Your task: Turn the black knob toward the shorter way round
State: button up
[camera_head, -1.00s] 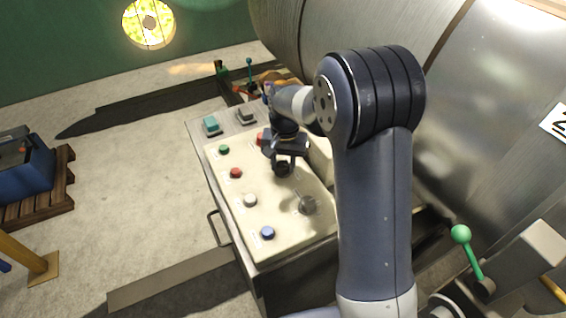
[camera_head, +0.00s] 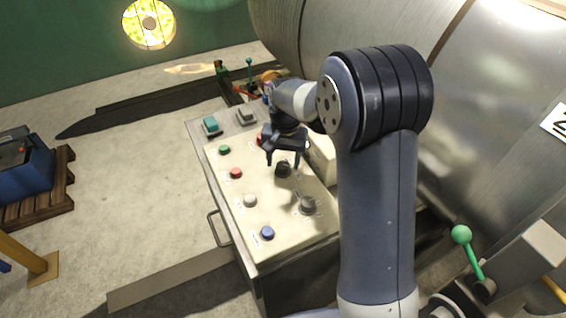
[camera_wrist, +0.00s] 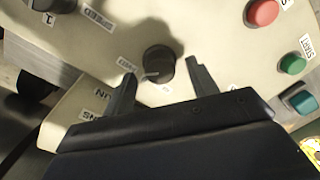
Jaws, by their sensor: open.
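The black knob (camera_head: 283,169) is on the right half of the cream panel (camera_head: 262,205) in the head view. In the wrist view the black knob (camera_wrist: 159,61) is upper centre, with a pale pointer line at its lower left edge and small labels around it. My gripper (camera_head: 284,162) is open just above the knob. In the wrist view its two fingers (camera_wrist: 160,70) are spread to either side of the knob, with a gap on both sides, and hold nothing. How far the tips are above the panel is hard to tell.
A grey knob (camera_head: 308,204) sits nearer on the panel. Green (camera_head: 224,150), red (camera_head: 236,173), white (camera_head: 250,200) and blue (camera_head: 267,233) buttons line its left side. A pale box (camera_head: 322,158) stands right of the gripper. Open floor lies left.

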aim_at(284, 165)
notch_tip(284, 165, up, 9)
jog(key=shift+d+r, duration=0.15)
dwell(0.4)
jog(key=f, duration=1)
jog(key=shift+a+f, duration=0.2)
jog(key=shift+f, duration=0.2)
